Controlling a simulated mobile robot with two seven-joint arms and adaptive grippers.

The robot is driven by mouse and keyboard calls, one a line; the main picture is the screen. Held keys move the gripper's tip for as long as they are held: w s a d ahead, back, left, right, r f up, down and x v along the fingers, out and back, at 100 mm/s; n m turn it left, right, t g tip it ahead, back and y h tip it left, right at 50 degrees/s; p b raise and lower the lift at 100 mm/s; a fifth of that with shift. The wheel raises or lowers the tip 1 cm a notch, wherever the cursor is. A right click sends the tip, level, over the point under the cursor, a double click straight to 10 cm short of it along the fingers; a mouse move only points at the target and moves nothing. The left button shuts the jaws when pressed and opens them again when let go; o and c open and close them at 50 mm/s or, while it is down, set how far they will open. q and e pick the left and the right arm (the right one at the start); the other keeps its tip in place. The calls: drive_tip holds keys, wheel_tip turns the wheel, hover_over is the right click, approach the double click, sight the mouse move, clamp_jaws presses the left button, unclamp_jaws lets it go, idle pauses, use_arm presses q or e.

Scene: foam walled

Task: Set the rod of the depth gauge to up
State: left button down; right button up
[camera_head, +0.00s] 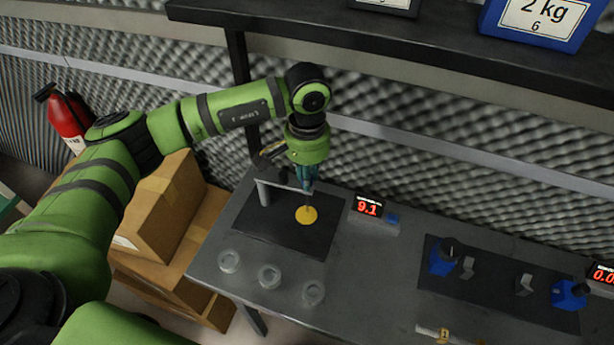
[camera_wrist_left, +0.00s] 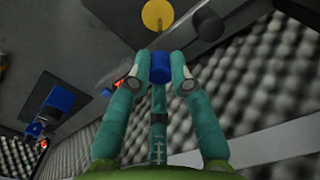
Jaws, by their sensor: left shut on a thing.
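The depth gauge stands on a black plate (camera_head: 268,235) at the left end of the bench, with a grey frame (camera_head: 264,192). A thin rod runs down from my gripper towards a yellow disc (camera_head: 306,215), which also shows at the top of the left wrist view (camera_wrist_left: 158,14). My left gripper (camera_head: 309,184) is above the disc. In the left wrist view its fingers (camera_wrist_left: 160,72) are shut on a blue knob (camera_wrist_left: 160,66). The gripper hides most of the knob in the head view. A display (camera_head: 367,206) beside the plate reads 9.1. My right gripper is not seen.
Several clear round dishes (camera_head: 269,276) stand along the front of the bench (camera_head: 380,280). A second black plate (camera_head: 490,290) with blue-knobbed devices lies to the right. A dark shelf (camera_head: 400,45) runs above. Cardboard boxes (camera_head: 165,215) stand at the left.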

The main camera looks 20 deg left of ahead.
use_arm(q)
wheel_tip(320, 180, up, 5)
drive_tip(key=shift+f+b, duration=0.2)
drive_tip(key=shift+b, duration=0.3)
drive_tip(key=shift+w+r, duration=0.1)
drive_tip(key=shift+r, duration=0.2)
drive_tip(key=c, duration=1.1)
unclamp_jaws()
drive_tip(key=shift+f, duration=0.1)
